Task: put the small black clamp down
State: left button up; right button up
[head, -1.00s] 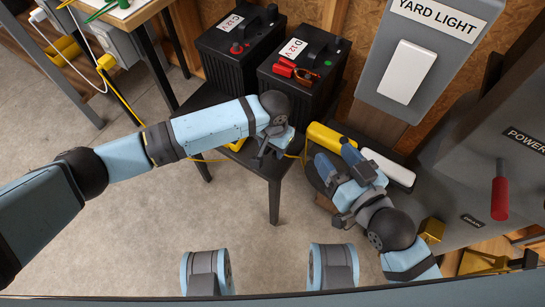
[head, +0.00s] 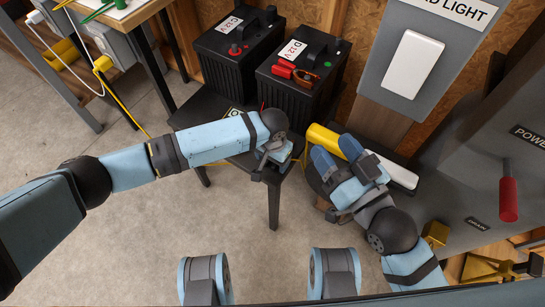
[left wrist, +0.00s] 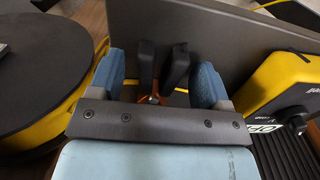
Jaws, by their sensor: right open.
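The small black clamp (left wrist: 178,65) shows in the left wrist view, with two black handles and a copper-coloured part at their joint. It lies between the blue fingers of my left gripper (left wrist: 158,80). A gap shows between the left finger and the clamp; the right finger is close beside it or touching. In the head view my left gripper (head: 275,158) is low at the right front of the small black table (head: 200,103). The clamp cannot be made out there. My right gripper (head: 336,155) is open and empty, beside the yellow object at the grey cabinet.
Two black batteries (head: 240,55) stand on the table's back; the right one (head: 300,85) carries a red clamp (head: 284,68). A yellow-black unit (left wrist: 275,85) is right in the wrist view. The yard light box (head: 375,75) and red lever (head: 508,190) are right.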

pick_arm(q)
jog(key=shift+r, duration=0.4)
notch_tip(320, 180, up, 11)
jog(key=p, duration=0.4)
jog(key=shift+r, duration=0.2)
pick_arm(e)
jog(key=s+d+f+g+h, duration=0.1)
jog(key=d+f+g+h, duration=0.1)
jog(key=f, duration=0.5)
jog(key=shift+s+d+g, duration=0.15)
jog(key=shift+d+g, duration=0.35)
jog(key=shift+g, duration=0.2)
